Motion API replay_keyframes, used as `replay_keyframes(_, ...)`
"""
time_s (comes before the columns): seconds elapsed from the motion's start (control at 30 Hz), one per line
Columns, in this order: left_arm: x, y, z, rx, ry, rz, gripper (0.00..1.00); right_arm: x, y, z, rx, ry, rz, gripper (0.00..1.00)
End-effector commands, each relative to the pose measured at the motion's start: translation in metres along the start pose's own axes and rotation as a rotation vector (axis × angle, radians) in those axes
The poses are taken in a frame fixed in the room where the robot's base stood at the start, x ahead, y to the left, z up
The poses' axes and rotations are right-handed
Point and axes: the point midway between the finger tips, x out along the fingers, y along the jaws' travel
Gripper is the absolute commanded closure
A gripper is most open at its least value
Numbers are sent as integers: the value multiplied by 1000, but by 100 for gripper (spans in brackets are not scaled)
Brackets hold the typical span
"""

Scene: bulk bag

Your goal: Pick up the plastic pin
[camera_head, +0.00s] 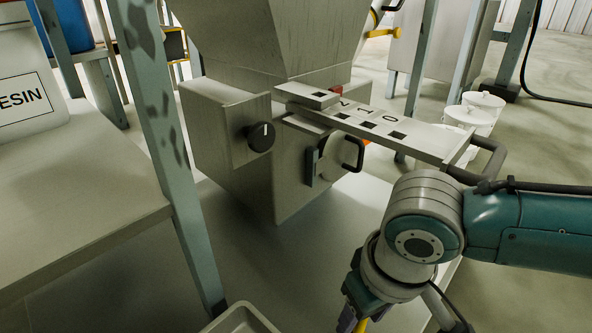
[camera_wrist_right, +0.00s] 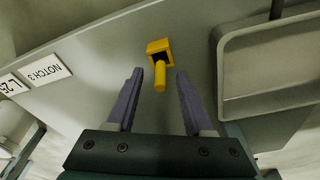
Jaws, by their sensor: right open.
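The plastic pin (camera_wrist_right: 160,75) is yellow, with a square loop-like head and a round shank, and lies on a pale grey surface in the right wrist view. My right gripper (camera_wrist_right: 160,88) is open, its two purple-grey fingers to either side of the pin's shank with gaps on both sides. I cannot tell how high the fingers are above the surface. In the head view a bit of yellow (camera_head: 361,325) shows beside the right gripper at the bottom edge, mostly cut off. My left gripper is not in view.
A shallow grey tray (camera_wrist_right: 222,72) lies right of the pin; its rim also shows in the head view (camera_head: 243,308). A label reading NOTCH 3 (camera_wrist_right: 46,70) is at the left. A metal hopper with a slotted bar (camera_head: 400,135) stands behind. White buckets (camera_head: 468,117) stand beyond.

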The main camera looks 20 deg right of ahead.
Motion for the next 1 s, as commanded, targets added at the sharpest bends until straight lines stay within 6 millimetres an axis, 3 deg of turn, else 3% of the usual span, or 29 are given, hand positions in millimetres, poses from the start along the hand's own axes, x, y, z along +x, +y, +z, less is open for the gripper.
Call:
replay_keyframes(0.13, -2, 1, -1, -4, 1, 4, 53, -2, 0, 0, 0, 0, 0, 48)
replay_keyframes(0.6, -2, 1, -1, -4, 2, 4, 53, -2, 0, 0, 0, 0, 0, 100)
replay_keyframes(1.0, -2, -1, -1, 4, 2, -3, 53, -2, 0, 0, 0, 0, 0, 100)
